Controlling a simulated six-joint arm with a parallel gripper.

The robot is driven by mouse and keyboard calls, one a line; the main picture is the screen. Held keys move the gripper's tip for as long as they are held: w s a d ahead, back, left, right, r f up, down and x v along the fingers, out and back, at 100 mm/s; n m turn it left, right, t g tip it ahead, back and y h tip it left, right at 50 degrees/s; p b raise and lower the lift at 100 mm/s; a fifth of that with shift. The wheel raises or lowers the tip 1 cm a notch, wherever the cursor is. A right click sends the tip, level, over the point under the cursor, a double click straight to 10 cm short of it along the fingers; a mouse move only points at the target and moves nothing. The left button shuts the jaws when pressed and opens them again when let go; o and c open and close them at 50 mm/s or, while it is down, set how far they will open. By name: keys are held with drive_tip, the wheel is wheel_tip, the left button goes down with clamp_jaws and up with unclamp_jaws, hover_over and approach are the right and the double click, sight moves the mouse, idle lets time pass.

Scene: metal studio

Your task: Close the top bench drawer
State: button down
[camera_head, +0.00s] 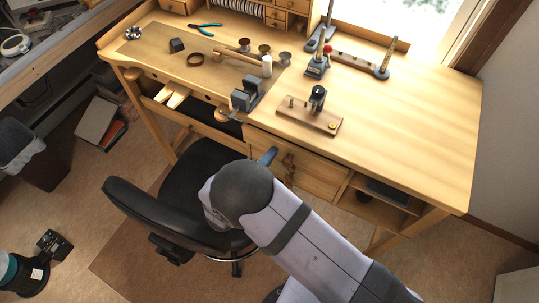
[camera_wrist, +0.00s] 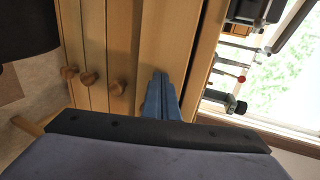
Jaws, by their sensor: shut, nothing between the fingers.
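The wooden bench (camera_head: 420,135) has a stack of drawers under its top. The top bench drawer (camera_head: 320,168) is at the upper end of that stack, just under the bench's front edge. From these views I cannot tell how far out it stands. In the wrist view several wooden fronts appear side by side, with round knobs (camera_wrist: 117,88) on them. My gripper (camera_head: 268,156) has blue fingers, shut and empty, close to the upper drawer front. In the wrist view my gripper (camera_wrist: 160,78) points at a wide wooden panel; contact is unclear. My arm hides part of the lower drawers.
A black chair (camera_head: 150,212) stands left of my arm, close to the drawers. An open shelf (camera_head: 385,193) lies right of the stack. A vise (camera_head: 246,94), a wooden jig (camera_head: 308,116) and tools stand on the bench top; its right part is clear.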

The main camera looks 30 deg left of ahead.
drive_tip(key=w+b, duration=0.1)
drive_tip(key=w, duration=0.3)
drive_tip(key=shift+w, duration=0.1)
drive_tip(key=shift+r, duration=0.15)
drive_tip(key=shift+r, duration=0.15)
drive_tip(key=shift+s+p, duration=0.25)
drive_tip(key=shift+p, duration=0.1)
drive_tip(key=p, duration=0.4)
approach(276, 145)
drive_tip(key=shift+w+f, duration=0.1)
drive_tip(key=shift+f, duration=0.25)
